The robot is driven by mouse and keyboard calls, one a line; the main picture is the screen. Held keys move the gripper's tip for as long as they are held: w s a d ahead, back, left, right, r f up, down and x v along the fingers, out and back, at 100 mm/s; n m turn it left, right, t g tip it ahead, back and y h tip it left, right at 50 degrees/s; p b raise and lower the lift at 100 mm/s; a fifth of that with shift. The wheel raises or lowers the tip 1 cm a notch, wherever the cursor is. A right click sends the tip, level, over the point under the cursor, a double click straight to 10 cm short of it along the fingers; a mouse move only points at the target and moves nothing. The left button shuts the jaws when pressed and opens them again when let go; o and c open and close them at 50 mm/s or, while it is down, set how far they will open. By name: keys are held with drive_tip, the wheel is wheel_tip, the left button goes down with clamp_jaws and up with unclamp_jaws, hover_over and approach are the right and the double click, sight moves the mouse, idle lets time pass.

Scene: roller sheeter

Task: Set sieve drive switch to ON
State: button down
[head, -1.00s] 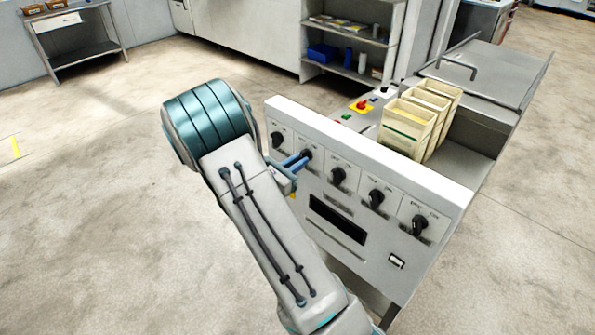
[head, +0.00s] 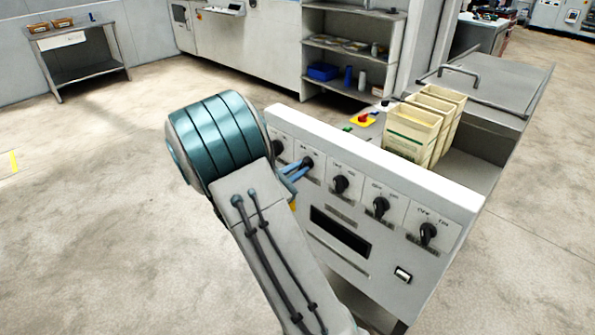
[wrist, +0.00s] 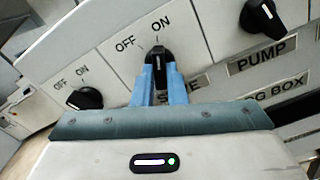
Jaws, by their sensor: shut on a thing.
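The sieve drive switch is a black rotary knob (wrist: 158,68) with a white pointer mark, on a pale panel with OFF and ON above it. Its label below is partly hidden by my fingers; only an S and an E show. The pointer is up, toward ON. My gripper (wrist: 158,82) has its blue fingers shut on the knob, one on each side. In the head view, my gripper (head: 300,168) reaches the second knob from the left (head: 307,163), and my arm hides part of the panel's left side.
A similar knob (wrist: 86,98) sits to the left, and the pump knob (wrist: 263,18) to the right. More knobs follow along the panel, including the rightmost one (head: 428,233). Cream bins (head: 412,130) and a red button (head: 364,118) stand behind the panel.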

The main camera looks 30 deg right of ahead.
drive_tip(key=c, duration=1.5)
unclamp_jaws()
drive_tip(key=shift+o, duration=0.2)
drive_tip(key=shift+a, duration=0.1)
drive_tip(key=b+v, duration=0.1)
drive_tip(key=v, duration=1.2)
drive_tip(key=shift+s+a+b, duration=0.15)
drive_tip(key=shift+a+b, duration=0.15)
drive_tip(key=shift+r, duration=0.1)
